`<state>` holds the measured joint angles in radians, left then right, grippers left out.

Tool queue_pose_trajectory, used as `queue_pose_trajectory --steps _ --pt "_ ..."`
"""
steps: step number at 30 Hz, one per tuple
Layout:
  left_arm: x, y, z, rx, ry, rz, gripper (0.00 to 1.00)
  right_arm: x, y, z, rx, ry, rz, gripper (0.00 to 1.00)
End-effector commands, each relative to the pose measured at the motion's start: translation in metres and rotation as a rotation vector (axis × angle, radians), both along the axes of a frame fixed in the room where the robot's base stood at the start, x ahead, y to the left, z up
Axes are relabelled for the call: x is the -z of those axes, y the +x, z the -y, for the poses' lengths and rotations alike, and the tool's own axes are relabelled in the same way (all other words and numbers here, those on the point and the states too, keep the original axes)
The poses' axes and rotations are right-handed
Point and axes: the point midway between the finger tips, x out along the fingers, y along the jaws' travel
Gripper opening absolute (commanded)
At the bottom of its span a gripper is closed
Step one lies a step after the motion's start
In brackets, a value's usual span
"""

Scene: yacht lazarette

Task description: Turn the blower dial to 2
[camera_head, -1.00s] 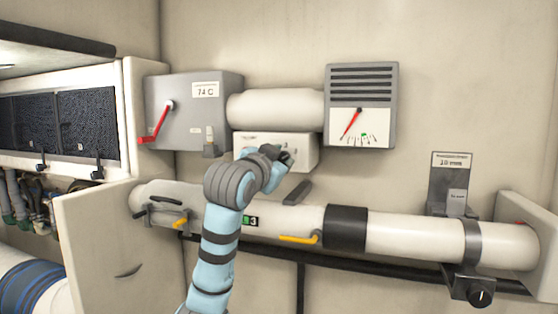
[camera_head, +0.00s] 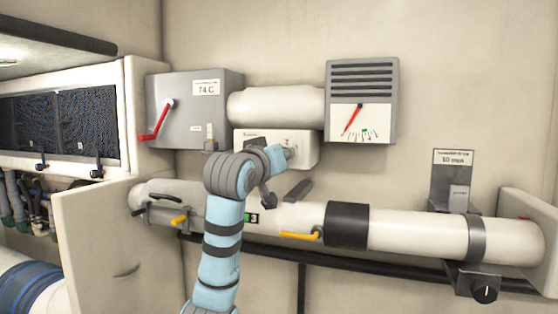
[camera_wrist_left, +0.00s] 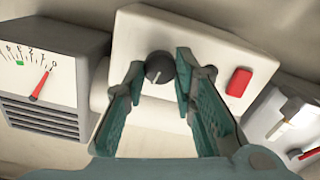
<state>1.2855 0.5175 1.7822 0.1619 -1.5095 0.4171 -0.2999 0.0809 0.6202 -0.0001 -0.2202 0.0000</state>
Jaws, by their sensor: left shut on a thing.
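The blower dial is a round black knob (camera_wrist_left: 159,67) with a pale pointer line, on the front of a white box (camera_wrist_left: 210,50). In the wrist view the fingers of my left gripper (camera_wrist_left: 160,68) stand on both sides of the knob, closed on it. A red rocker switch (camera_wrist_left: 239,81) is beside the knob. The knob's markings are not readable. My right gripper is not in view.
A grey gauge (camera_head: 361,75) has a red needle leaning lower left, near the low end of its scale. A grey box with a red lever (camera_head: 158,130) is at the left. A white pipe (camera_head: 410,235) with yellow handles runs below; another black knob (camera_head: 485,292) is lower right.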

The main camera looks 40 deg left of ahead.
Motion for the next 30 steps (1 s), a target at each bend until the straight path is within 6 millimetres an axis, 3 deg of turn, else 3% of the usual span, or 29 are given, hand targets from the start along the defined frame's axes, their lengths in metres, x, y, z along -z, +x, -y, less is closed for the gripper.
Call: queue_pose_trajectory --steps 12,29,30 --pt "0.0004 0.0004 0.0006 0.003 -0.198 0.070 0.00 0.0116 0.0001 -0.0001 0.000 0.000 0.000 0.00" --pt "0.0003 0.0008 0.0007 0.002 -0.226 0.077 0.00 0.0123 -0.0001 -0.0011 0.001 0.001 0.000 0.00" --pt "0.0003 0.0007 0.0006 0.002 -0.226 0.077 0.31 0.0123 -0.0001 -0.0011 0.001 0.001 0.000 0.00"
